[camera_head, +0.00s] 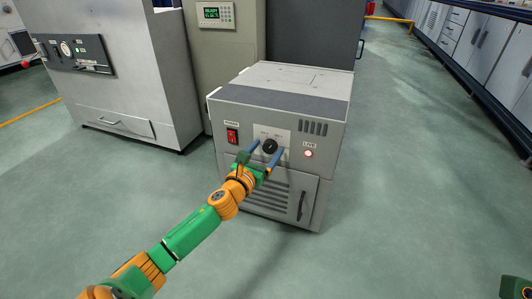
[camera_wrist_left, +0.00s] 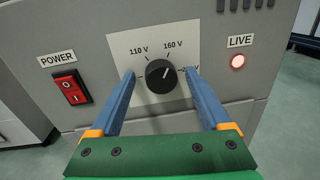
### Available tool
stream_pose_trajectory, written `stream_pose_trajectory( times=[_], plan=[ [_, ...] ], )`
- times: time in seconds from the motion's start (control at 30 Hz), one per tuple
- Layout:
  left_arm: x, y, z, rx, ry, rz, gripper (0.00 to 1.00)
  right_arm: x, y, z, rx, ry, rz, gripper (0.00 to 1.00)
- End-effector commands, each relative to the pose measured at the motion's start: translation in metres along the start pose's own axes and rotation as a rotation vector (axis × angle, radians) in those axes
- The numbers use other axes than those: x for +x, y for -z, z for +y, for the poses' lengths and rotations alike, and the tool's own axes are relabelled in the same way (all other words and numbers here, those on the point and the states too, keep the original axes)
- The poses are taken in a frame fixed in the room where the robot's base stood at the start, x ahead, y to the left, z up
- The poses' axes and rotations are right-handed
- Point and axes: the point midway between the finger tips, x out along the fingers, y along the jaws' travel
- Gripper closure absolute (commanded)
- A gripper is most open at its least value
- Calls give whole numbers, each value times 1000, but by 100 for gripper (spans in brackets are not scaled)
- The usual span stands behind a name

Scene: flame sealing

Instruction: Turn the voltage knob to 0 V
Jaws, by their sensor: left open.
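The black voltage knob (camera_head: 269,146) sits on a pale dial plate on the front of a grey cabinet. In the left wrist view the knob (camera_wrist_left: 159,76) is between the labels, with 110 V and 160 V readable above it. The label at right is partly hidden by a finger, and the left side of the dial is partly covered too. A small pale mark shows on the knob; I cannot tell which label it points to. My left gripper (camera_head: 267,154) is open, its blue fingers on either side of the knob, with gaps visible.
A red power switch (camera_wrist_left: 71,87) is left of the dial, and a glowing LIVE lamp (camera_wrist_left: 238,61) is right of it. The grey cabinet (camera_head: 310,85) stands on open green floor. A larger grey machine (camera_head: 130,70) stands at left, near a keypad unit (camera_head: 218,15).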

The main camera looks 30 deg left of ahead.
Motion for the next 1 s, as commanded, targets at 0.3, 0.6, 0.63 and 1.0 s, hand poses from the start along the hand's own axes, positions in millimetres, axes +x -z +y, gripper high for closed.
stream_pose_trajectory(
  times=[0.3, 0.6, 0.63, 1.0],
  plan=[
    [0, 0, 0, -1, 0, 1, 68, 0, 0, 0, 0, 0, 0, 29],
    [0, 0, 0, -10, 0, 0, 100, 0, 0, 0, 1, 0, 0, 29],
    [0, 0, 0, -15, 0, 0, 100, 0, 0, 0, 1, 0, 0, 29],
    [-1, 2, 0, -223, 0, -16, 100, 0, 0, 0, 1, -3, -6, 29]
  ],
)
